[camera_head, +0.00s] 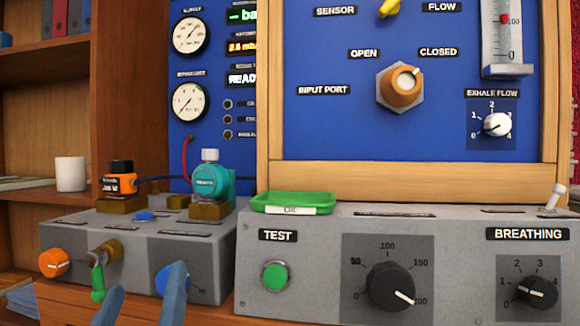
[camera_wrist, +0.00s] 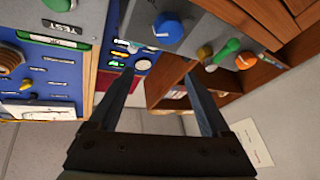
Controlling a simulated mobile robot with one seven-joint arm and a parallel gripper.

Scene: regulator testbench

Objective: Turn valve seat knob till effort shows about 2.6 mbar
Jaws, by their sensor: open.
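A blue knob (camera_head: 172,282) is on the front of the left grey box, partly hidden behind a finger; it also shows in the wrist view (camera_wrist: 168,28). An orange knob (camera_head: 54,263) is at the box's left; it also shows in the wrist view (camera_wrist: 246,62). Their labels are too small to read, so I cannot tell which is the valve seat knob. My gripper (camera_head: 148,278) is open and empty in front of the box, its blue fingers near the blue knob. An amber display (camera_head: 242,47) reads about 2.5 mbar, partly cut off by the wooden frame; its label is unreadable.
A green-handled lever (camera_head: 97,283) sticks out between the two knobs. The teal regulator (camera_head: 208,180) and an orange device (camera_head: 119,180) stand on top. The right grey box (camera_head: 330,298) carries a green TEST button and black dials. A white mug (camera_head: 71,174) is on the shelf.

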